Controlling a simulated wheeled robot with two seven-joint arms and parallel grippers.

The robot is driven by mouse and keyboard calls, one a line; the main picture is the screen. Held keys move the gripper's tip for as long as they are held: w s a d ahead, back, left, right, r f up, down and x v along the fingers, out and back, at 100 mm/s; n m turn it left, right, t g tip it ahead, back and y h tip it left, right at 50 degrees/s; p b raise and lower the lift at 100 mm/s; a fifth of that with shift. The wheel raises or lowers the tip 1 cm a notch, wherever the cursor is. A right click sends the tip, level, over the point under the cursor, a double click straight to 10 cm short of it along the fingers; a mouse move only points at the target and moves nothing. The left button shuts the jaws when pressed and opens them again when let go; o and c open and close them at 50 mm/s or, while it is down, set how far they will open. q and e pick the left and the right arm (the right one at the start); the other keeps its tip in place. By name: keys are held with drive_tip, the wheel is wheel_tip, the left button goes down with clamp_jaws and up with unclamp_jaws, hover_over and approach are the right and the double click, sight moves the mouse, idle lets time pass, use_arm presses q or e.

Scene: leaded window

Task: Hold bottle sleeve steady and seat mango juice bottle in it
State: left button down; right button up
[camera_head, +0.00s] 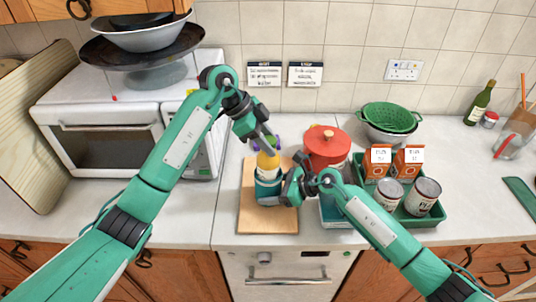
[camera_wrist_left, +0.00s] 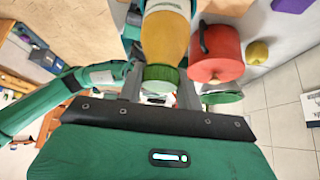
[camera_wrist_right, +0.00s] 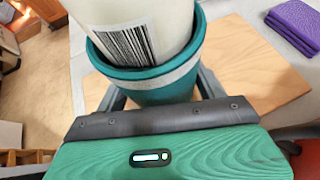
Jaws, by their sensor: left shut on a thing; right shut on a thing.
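The mango juice bottle (camera_head: 267,162) is yellow-orange with a white label and, in the left wrist view (camera_wrist_left: 165,38), a green cap. My left gripper (camera_head: 268,146) is shut on its upper part from above. The teal bottle sleeve (camera_head: 267,190) stands on a wooden board (camera_head: 252,218). My right gripper (camera_head: 284,188) is shut on the sleeve from the right side. In the right wrist view, the bottle's barcoded lower part (camera_wrist_right: 135,28) is inside the mouth of the sleeve (camera_wrist_right: 150,85). The bottle's base is hidden, so its depth cannot be told.
A red pot (camera_head: 327,143) stands close behind on the right. A green crate (camera_head: 411,218) with cans and cartons is further right, with a green colander (camera_head: 390,117) behind. A white oven (camera_head: 115,122) stands left. A folded purple cloth (camera_wrist_right: 296,25) lies beyond the board.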

use_arm(q)
drive_tip(key=shift+f, duration=2.2)
drive_tip(key=c, duration=0.9)
unclamp_jaws()
drive_tip(key=shift+f, duration=0.1)
drive_tip(key=shift+c, duration=0.2)
drive_tip(key=v, duration=1.2)
use_arm(e)
drive_tip(key=o, duration=0.8)
drive_tip(key=shift+o, duration=0.2)
